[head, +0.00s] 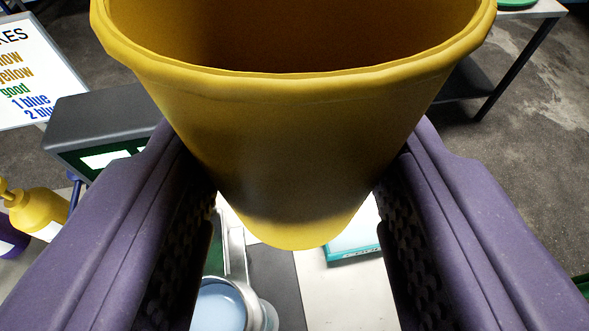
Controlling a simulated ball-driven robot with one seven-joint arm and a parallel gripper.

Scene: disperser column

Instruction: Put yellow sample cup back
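The yellow sample cup (290,130) fills the upper middle of the head view. Its open rim faces up and its narrow base points down toward the picture's middle. The purple fingers of my gripper (297,195) lie on either side of the cup, and their inner pads meet its sides. The gripper is shut on the cup and holds it above a white surface. The inside of the cup looks empty where it shows. The cup hides much of what lies behind it.
Below is a metal container of light blue liquid (222,306). A teal-edged item (354,243) lies right of it. At left are a dark grey box (105,120), a yellow bottle (38,210) and a sign with colour words (32,70). A table (520,14) stands at upper right over grey floor.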

